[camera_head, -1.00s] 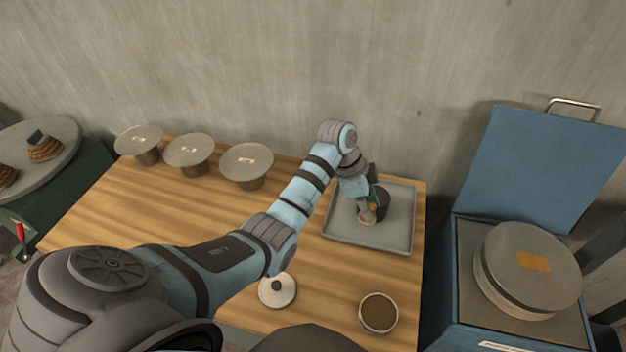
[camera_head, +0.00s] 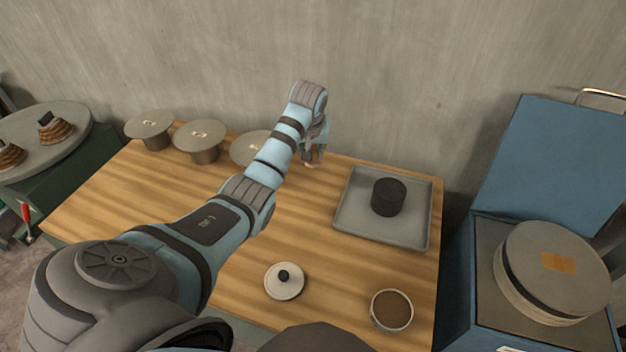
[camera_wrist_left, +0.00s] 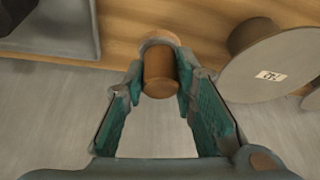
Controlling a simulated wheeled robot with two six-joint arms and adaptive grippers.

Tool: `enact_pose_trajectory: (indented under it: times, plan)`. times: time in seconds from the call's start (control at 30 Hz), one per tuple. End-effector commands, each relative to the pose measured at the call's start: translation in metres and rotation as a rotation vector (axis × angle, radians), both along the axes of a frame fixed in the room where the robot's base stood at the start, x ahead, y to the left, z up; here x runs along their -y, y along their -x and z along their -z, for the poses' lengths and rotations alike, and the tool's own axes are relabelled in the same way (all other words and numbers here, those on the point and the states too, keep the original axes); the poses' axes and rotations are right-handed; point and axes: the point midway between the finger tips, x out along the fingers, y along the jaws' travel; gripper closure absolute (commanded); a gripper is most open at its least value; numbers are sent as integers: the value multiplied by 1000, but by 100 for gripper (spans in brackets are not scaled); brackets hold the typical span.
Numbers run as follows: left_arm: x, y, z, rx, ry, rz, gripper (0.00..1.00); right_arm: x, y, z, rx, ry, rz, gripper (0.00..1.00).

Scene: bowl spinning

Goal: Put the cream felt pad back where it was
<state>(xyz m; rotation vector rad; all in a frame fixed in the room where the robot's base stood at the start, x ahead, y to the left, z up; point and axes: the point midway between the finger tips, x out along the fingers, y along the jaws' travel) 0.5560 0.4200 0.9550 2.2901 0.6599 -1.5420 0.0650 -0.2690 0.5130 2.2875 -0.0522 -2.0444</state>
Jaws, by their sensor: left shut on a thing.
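A cream round pad with a dark knob (camera_head: 284,281), which looks like the felt pad, lies on the front of the wooden table. My left gripper (camera_head: 312,160) is near the table's back edge, between the tray and the right-hand round stand. In the left wrist view my left gripper (camera_wrist_left: 160,85) is shut on a brown cylindrical handle (camera_wrist_left: 159,76) with a wider, paler round end beyond it. The underside of that held piece is hidden. My right gripper is not in view.
A grey tray (camera_head: 420,225) holds a black cylinder (camera_head: 388,197). Several round-topped stands (camera_head: 200,134) line the back left. A cup of brown contents (camera_head: 391,311) stands front right. An open blue box (camera_head: 460,285) holds grey discs (camera_head: 555,272). The table's middle is clear.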

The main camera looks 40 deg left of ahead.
Motion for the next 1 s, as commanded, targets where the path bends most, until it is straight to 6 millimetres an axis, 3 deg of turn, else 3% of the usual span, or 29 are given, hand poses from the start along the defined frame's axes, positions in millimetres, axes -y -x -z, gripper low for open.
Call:
enact_pose_trajectory:
  times: [0.03,0.1,0.43,0.83,0.87,0.97,1.0]
  plan:
    - [1,1,22,-4,1,1,97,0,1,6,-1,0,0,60]
    - [1,1,43,-3,1,1,97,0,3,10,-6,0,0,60]
    - [1,1,101,-1,0,3,97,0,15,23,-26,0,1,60]
    - [1,1,109,2,0,4,97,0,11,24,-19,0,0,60]
    - [1,1,109,2,0,4,72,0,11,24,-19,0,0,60]
    - [1,1,108,2,0,4,56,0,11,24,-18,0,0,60]
    - [1,1,108,2,0,4,55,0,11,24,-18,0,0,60]
